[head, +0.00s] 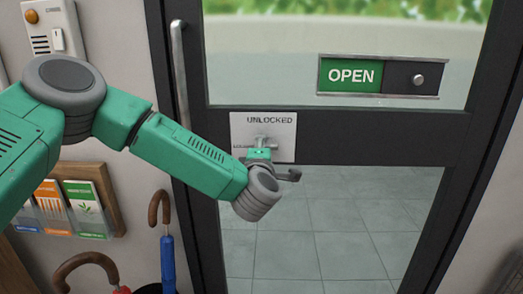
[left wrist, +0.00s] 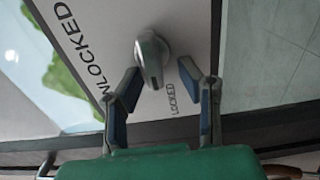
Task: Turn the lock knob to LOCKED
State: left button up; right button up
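The lock plate (head: 284,151) is a white panel on the dark door frame, with UNLOCKED along its top and a smaller LOCKED label at its left. The metal lock knob (head: 264,141) sits at the plate's middle, partly covered by my left gripper (head: 274,168). In the left wrist view the knob (left wrist: 152,57) stands just beyond and between the fingertips of the left gripper (left wrist: 160,72). The fingers are spread and a gap shows on the knob's right side; contact on its left side cannot be told. My right gripper is not in view.
An OPEN sign slider (head: 352,76) is on the glass at upper right. A vertical door handle (head: 180,75) is left of the plate. Umbrellas (head: 167,255) stand below my left arm. A leaflet rack (head: 112,200) and a wall box (head: 52,30) are at left.

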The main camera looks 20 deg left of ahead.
pick_arm(q)
jog(key=shift+s, duration=0.1)
jog(key=v, duration=1.1)
jog(key=shift+s, duration=0.35)
jog(key=shift+d, duration=0.15)
jog(key=s+d+f+m+g+h, duration=0.1)
jog(key=s+f+m+g+h, duration=0.45)
jog(key=f, duration=0.75)
jog(key=s+d+f+m+g+h, duration=0.1)
jog(key=s+f+m+g+h, duration=0.1)
jog(key=s+f+m, duration=0.9)
jog(key=s+a+f+m+g+y, duration=0.1)
jog(key=s+a+f+g, duration=0.3)
jog(key=s, duration=0.5)
jog(key=s+a+f+m+g+y, duration=0.1)
jog(key=s+a+f+m+g, duration=0.3)
jog(key=s+a+f, duration=0.4)
jog(key=shift+s+f+g, duration=0.25)
jog(key=shift+s+g, duration=0.4)
jog(key=shift+s, duration=0.3)
